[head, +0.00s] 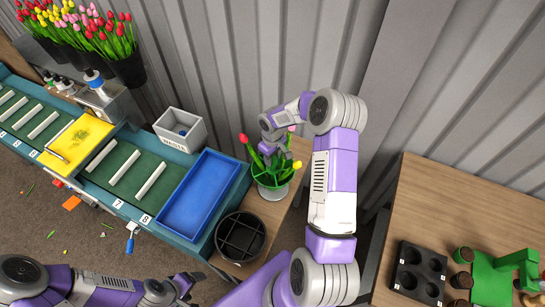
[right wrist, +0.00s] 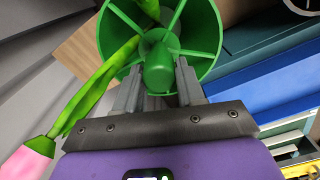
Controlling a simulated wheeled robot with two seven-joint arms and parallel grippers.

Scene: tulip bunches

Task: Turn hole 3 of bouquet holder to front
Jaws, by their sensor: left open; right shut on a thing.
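The bouquet holder (head: 272,192) is a green round holder on the wooden table beside the blue tray. It also shows in the right wrist view (right wrist: 201,25), with spokes dividing it into holes around a central green knob (right wrist: 160,68). My right gripper (head: 268,160) reaches down over it, and its fingers are shut on the knob. Several tulips (head: 243,139) stand in the holder; one pink tulip (right wrist: 28,165) leans out left in the wrist view. No hole numbers are readable. My left gripper (head: 187,284) is open and empty at the lower left, away from the holder.
A blue tray (head: 203,192), a grey bin (head: 180,129) and a black divided round container (head: 240,238) are close by. A conveyor (head: 128,172) runs left. Another table (head: 440,200) at right bears a black block with holes (head: 418,272) and a green stand (head: 500,275).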

